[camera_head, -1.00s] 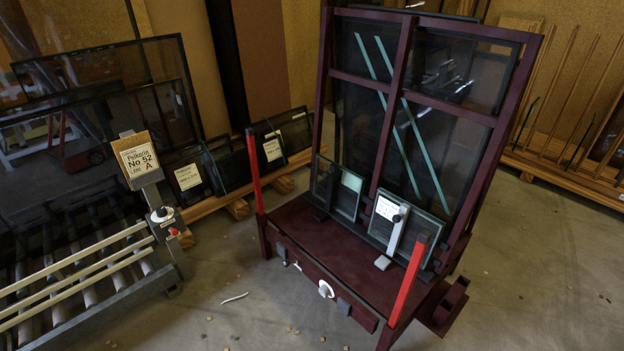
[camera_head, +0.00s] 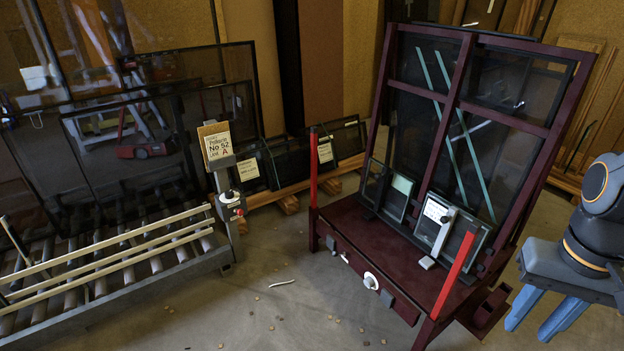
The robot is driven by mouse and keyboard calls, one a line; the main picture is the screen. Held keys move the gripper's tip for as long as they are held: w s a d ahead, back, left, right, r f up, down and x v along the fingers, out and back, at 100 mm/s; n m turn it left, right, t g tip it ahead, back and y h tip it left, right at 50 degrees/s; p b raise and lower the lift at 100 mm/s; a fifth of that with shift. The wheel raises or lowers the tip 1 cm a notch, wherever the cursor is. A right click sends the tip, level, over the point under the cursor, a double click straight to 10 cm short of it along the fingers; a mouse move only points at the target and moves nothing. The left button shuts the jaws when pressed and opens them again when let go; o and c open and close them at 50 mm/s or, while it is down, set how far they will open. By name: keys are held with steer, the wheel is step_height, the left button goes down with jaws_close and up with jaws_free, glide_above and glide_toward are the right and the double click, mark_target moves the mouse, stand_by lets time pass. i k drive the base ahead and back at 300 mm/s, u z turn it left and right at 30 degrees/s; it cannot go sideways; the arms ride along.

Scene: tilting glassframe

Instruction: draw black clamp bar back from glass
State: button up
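The dark red tilting frame (camera_head: 345,222) stands right of centre with its sloped back behind a flat ledge. Two small glass panes lean on it: a left pane (camera_head: 401,190) and a right pane (camera_head: 462,232) with a white label. The black clamp bar (camera_head: 378,190) is a small dark upright at the left pane; whether it touches the glass is too dark to tell. A pale grey clamp bar (camera_head: 440,236) stands before the right pane. My gripper (camera_head: 536,318) is at the lower right, its blue fingers apart and empty, away from both bars.
Two red posts (camera_head: 313,178) rise from the ledge's front corners; the right one (camera_head: 458,270) stands between my gripper and the left pane. A roller conveyor (camera_head: 110,260) and a sign post (camera_head: 222,180) are at left. Open floor with scraps lies between.

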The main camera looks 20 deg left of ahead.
mark_target(384, 177)
steer(key=u, duration=0.25)
steer(key=i, duration=1)
steer(key=z, duration=0.05)
